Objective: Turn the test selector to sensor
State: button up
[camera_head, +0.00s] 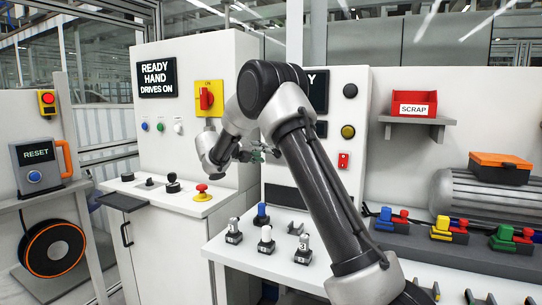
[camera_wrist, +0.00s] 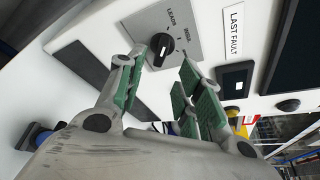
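The test selector (camera_wrist: 160,48) is a black rotary knob on a grey plate (camera_wrist: 180,25) in the wrist view. The plate's small lettering seems to include "LEADS"; the other label is hard to read. A white mark shows on the knob, but I cannot tell which label it points to. My gripper (camera_wrist: 160,82) is open, its green-padded fingers apart, with the knob beyond and between the tips. I see no clear contact. In the head view my gripper (camera_head: 258,152) is at the front of the panel, and my arm hides the selector.
A "LAST FAULT" label (camera_wrist: 234,28) and a dark display (camera_wrist: 235,77) sit right of the plate in the wrist view. The bench (camera_head: 255,262) below holds several small upright parts. A red emergency button (camera_head: 202,188) stands on the cabinet ledge to the left.

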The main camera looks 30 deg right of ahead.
jog(key=x, duration=0.7)
jog(key=shift+d, duration=0.25)
jog(key=shift+f, duration=0.1)
grip_shut()
